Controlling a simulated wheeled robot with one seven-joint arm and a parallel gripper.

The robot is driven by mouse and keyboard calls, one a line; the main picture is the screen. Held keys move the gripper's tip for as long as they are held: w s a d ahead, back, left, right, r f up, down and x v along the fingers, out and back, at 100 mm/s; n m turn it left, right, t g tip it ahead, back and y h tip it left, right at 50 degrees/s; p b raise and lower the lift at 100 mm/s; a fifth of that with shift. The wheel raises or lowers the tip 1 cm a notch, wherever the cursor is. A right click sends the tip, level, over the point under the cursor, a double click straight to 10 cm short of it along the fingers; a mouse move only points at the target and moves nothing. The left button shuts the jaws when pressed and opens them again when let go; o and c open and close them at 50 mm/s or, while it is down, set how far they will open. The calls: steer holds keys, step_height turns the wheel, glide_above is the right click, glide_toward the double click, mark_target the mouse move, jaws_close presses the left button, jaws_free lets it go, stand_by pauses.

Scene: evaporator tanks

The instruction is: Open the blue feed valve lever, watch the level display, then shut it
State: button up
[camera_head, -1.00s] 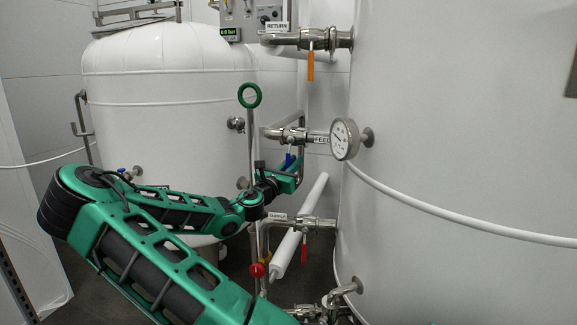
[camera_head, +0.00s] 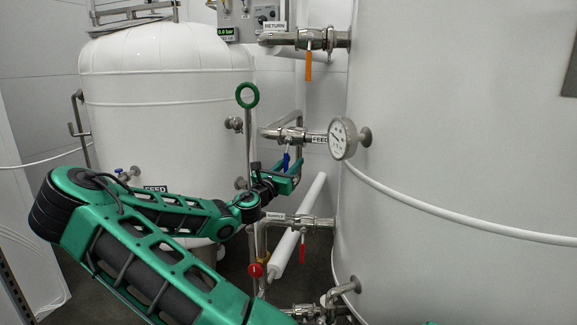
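The blue feed valve lever (camera_head: 286,160) hangs down from the steel valve on the pipe labelled FEED (camera_head: 320,139). My gripper (camera_head: 291,178) is right at the lever's lower end, with its green finger parts beside it. From this angle I cannot tell whether the fingers touch the lever or are closed around it. A small display with green digits (camera_head: 229,32) sits on the grey panel at the top; it seems to read in bar. A round dial gauge (camera_head: 343,138) stands to the right of the feed valve.
An orange lever (camera_head: 309,66) hangs from the RETURN pipe above. A red lever (camera_head: 302,247) hangs from the pipe below. A green ring handle (camera_head: 248,95) stands left of the feed valve. The large white tank (camera_head: 460,200) fills the right side; another white tank (camera_head: 160,100) stands behind.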

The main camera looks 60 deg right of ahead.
steer(key=w+v, duration=0.1)
steer(key=v, duration=0.9)
steer(key=shift+s, duration=0.5)
steer(key=shift+a, duration=0.1)
